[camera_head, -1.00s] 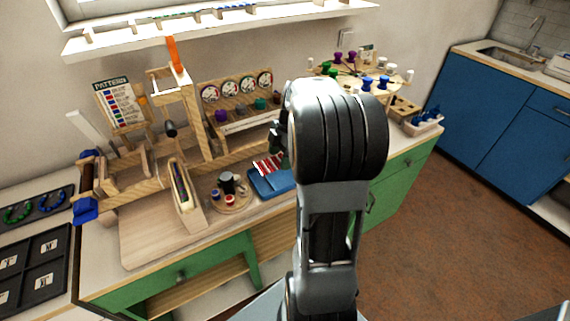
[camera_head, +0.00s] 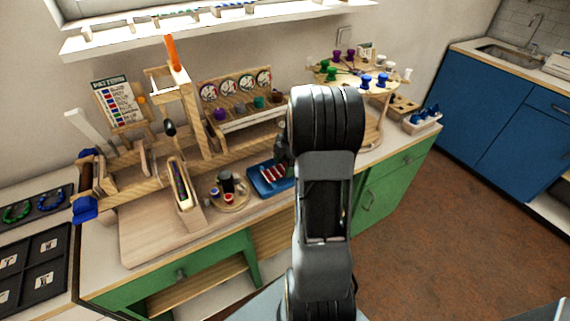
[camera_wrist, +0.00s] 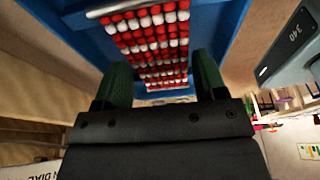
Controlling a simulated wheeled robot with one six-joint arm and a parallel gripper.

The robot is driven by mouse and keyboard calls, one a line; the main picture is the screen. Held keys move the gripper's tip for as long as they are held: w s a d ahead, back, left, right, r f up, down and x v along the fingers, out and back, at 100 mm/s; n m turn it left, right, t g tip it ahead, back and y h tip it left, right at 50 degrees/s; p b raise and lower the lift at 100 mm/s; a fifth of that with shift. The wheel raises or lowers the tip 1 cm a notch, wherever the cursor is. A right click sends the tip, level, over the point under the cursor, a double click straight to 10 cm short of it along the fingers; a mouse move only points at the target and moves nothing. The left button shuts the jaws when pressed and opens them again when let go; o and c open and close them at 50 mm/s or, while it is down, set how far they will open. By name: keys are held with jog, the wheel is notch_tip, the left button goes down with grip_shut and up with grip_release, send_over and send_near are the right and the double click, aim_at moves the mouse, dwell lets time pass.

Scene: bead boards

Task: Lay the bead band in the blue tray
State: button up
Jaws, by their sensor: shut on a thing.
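The bead band (camera_wrist: 152,45), made of red and white beads in rows, shows at the top middle of the wrist view, between and beyond the green fingertips of my gripper (camera_wrist: 160,88). My gripper is shut on the band near its edge. The blue tray (camera_wrist: 85,42) surrounds the band in that view. In the head view the band (camera_head: 270,174) lies over the blue tray (camera_head: 262,188), within its outline. My arm hides the right part of the tray and most of the gripper. I cannot tell whether the band touches the tray floor.
A round wooden stand with small cups (camera_head: 229,200) is just left of the tray. The wooden loom frame (camera_head: 180,185) stands further left. A rack of coloured spools (camera_head: 238,116) stands behind, and a round carousel (camera_head: 362,80) stands behind right.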

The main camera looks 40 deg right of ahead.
jog(key=shift+f, duration=0.1)
jog(key=o, duration=0.9)
jog(key=v, duration=1.2)
jog(key=s+a+r+m+h, duration=0.25)
jog(key=a+m, duration=0.45)
jog(key=a, duration=0.7)
jog(key=s+a+f+m+t, duration=0.1)
jog(key=s+a+m, duration=0.2)
jog(key=s+a+f+m+t, duration=0.1)
jog(key=s+a+m, duration=0.2)
jog(key=s+a+f+m+t, duration=0.1)
jog(key=s+a+m, duration=0.2)
jog(key=a, duration=0.1)
jog(key=shift+s+a+f+h, duration=0.1)
jog(key=shift+s+f+h, duration=0.1)
jog(key=shift+h, duration=0.05)
